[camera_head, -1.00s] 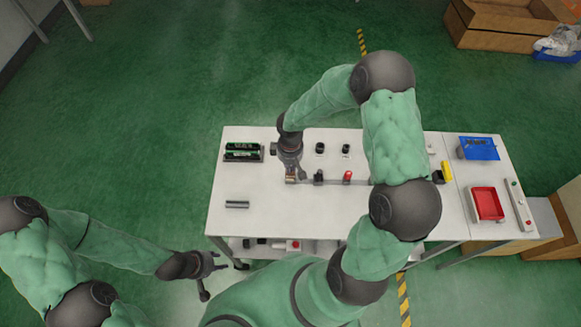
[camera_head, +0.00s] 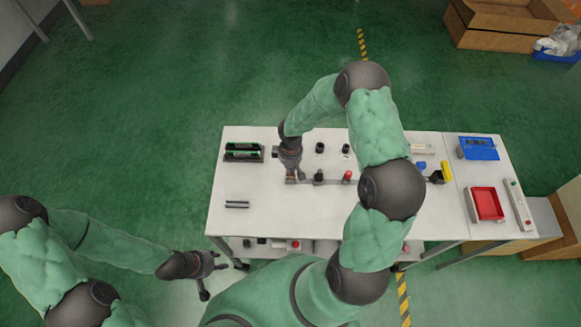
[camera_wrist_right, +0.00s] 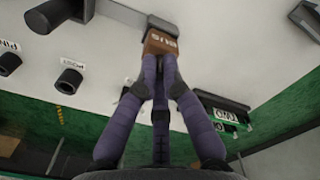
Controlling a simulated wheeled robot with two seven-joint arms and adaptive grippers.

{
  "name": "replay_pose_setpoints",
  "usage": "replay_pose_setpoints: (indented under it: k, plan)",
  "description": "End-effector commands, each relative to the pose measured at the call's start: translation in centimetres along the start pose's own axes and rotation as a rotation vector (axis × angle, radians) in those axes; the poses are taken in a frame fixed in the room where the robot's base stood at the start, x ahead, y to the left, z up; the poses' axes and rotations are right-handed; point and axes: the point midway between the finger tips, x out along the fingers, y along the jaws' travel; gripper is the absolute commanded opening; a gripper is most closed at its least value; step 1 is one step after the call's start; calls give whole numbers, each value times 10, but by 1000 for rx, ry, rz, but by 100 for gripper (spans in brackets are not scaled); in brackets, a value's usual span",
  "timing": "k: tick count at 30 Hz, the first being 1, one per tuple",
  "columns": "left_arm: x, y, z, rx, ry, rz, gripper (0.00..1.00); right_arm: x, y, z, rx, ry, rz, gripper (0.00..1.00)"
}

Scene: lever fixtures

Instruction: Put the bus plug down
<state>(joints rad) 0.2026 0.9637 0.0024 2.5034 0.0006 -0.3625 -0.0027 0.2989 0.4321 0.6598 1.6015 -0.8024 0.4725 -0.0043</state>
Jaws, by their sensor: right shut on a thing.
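The bus plug is a brown block marked "BUS" in the right wrist view (camera_wrist_right: 160,42). My right gripper (camera_wrist_right: 158,75) is shut on it, fingers pressed together at its near end. The block's far end is against or very close to a grey bar (camera_wrist_right: 186,23); I cannot tell if it touches. In the head view my right gripper (camera_head: 290,172) is low over the left half of the white table (camera_head: 270,225), and the plug is mostly hidden there. My left gripper (camera_head: 210,268) hangs off the table's front left, apart from everything, its fingers spread and empty.
A black holder with green slots (camera_head: 243,152) stands left of my right gripper. Black posts (camera_head: 320,148) and a red-topped lever (camera_head: 347,176) stand to the right. A grey piece (camera_head: 237,205) lies front left. A red tray (camera_head: 486,204) and a blue piece (camera_head: 478,148) are far right.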

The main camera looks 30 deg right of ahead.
Motion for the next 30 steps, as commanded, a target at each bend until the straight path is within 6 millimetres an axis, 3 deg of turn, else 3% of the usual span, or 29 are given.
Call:
replay_pose_setpoints:
  k: [4,6,7,20,23,30]
  plan:
    - [5,-2,0,0,0,0,40,4,0,0,0,0,0,0]
    - [4,-1,0,0,0,0,40,3,0,0,0,0,0,28]
    - [3,-1,0,0,0,0,40,3,0,0,0,0,0,32]
    - [-1,0,0,0,0,0,40,-1,0,0,0,-1,0,32]
    - [-1,0,0,0,0,0,40,-13,1,-1,0,2,3,32]
    - [-2,1,0,0,0,0,40,-62,1,-1,1,3,4,32]
